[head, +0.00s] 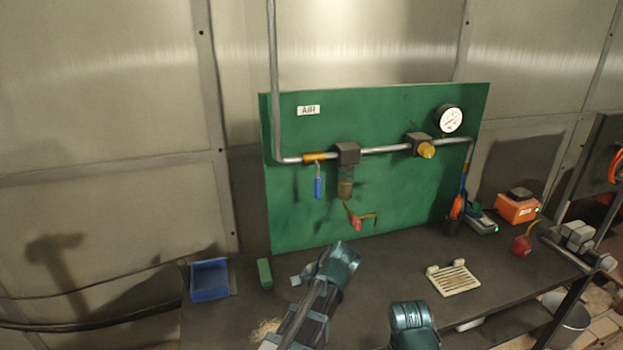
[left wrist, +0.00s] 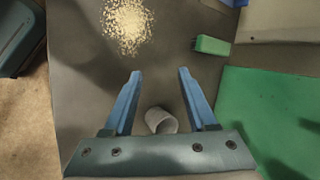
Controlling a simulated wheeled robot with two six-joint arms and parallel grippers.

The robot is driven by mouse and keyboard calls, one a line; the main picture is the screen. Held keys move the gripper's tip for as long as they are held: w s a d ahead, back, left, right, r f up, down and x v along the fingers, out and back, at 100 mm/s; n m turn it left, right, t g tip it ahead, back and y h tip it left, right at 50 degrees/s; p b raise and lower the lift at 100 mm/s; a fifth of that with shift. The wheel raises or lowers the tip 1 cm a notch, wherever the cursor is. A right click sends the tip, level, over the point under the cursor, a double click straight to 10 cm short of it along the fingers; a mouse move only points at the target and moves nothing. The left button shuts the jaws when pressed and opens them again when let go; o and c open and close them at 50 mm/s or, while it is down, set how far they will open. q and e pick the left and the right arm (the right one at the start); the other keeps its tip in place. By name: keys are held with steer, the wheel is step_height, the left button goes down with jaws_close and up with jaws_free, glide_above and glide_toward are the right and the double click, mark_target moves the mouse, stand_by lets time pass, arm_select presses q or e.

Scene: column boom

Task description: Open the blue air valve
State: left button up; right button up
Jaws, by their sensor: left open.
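The blue air valve sits on the grey pipe of a green wall panel (head: 400,105) under an AIR label (head: 308,110). Its body (head: 315,157) is brass-coloured. Its blue lever handle (head: 318,187) hangs straight down, across the horizontal pipe. My left gripper (left wrist: 159,73) is open and empty above the bench, apart from the valve. In the head view my left arm is low at the middle, below the panel, and its fingertips are hard to make out. The valve is not in the left wrist view.
Along the pipe are a filter (head: 346,187), a yellow-knobbed regulator (head: 426,151) and a gauge (head: 450,119). The space before the lever looks clear.

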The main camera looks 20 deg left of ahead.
arm_select(q)
steer(key=w+r+m+t+y, duration=0.3)
steer(key=w+r+m+y, duration=0.2)
steer(key=w+r+m, duration=0.5)
steer(key=m+t+y, duration=0.4)
steer(key=m+y, duration=0.1)
steer(key=m, duration=0.1)
glide_toward(317, 179)
step_height(317, 179, down, 3)
steer(key=x, duration=1.3)
steer(key=shift+w+f, duration=0.3)
steer(key=shift+w, duration=0.1)
steer(key=shift+c, duration=0.2)
jaws_close()
